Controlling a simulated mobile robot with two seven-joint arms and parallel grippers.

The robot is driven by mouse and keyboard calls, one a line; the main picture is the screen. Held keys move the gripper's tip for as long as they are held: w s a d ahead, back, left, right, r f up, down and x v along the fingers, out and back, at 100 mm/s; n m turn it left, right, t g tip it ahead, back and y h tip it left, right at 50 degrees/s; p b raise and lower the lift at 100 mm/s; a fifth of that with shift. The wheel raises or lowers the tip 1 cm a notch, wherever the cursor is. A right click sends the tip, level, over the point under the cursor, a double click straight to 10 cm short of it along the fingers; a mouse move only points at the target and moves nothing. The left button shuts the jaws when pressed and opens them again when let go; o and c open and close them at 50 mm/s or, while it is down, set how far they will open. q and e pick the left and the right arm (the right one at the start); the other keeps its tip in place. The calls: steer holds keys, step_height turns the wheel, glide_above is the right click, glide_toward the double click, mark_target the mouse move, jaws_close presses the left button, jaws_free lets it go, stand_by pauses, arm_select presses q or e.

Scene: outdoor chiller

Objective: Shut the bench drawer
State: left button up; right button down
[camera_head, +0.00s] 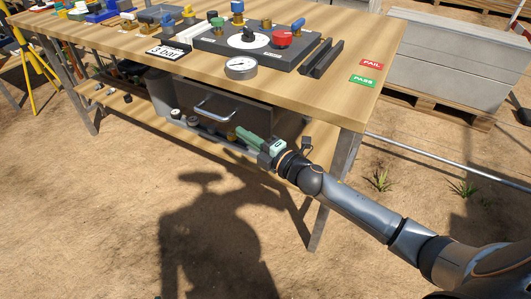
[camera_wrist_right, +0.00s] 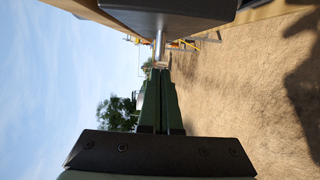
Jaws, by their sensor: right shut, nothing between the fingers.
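The bench drawer has a dark grey front (camera_head: 240,112) under the front edge of the wooden bench top. Its silver bar handle (camera_head: 210,107) faces outward. How far the drawer stands out is hard to tell from here. My right gripper (camera_head: 243,133), with green fingers, is shut and empty, low by the right half of the drawer front. In the right wrist view, the fingers (camera_wrist_right: 160,85) point toward the silver handle (camera_wrist_right: 159,44), under the dark drawer (camera_wrist_right: 170,18). Whether they touch it is unclear. My left gripper is out of view.
The bench top (camera_head: 130,45) carries a gauge (camera_head: 240,68), a dark valve panel (camera_head: 215,42) and FAIL and PASS labels. Small items lie on the lower shelf (camera_head: 125,105). A metal bench leg (camera_head: 318,228) stands near my right arm. Sandy ground in front is clear.

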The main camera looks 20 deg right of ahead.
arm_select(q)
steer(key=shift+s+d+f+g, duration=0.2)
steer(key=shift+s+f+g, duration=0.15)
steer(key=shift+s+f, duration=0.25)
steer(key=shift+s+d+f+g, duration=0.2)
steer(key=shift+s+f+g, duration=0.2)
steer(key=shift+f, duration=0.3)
arm_select(e)
steer(key=v, duration=0.8)
steer(key=shift+d, duration=0.2)
steer(key=s+a+f+m+g+h, duration=0.2)
steer(key=s+a+f+m+g, duration=0.15)
steer(key=s+f+m, duration=0.55)
steer(key=s+a+f+m+g+h, duration=0.2)
steer(key=s+a+f+m+g, duration=0.15)
steer(key=s+f+m, duration=0.55)
arm_select(q)
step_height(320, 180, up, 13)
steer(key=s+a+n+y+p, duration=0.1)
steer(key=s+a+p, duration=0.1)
steer(key=p, duration=1.8)
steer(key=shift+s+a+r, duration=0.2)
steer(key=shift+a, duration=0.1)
arm_select(e)
steer(key=s+d+r+m, duration=0.1)
steer(key=s+r, duration=0.3)
steer(key=r, duration=0.9)
steer(key=shift+s+d+r+m, duration=0.2)
steer(key=shift+r+m, duration=0.05)
steer(key=shift+m, duration=0.45)
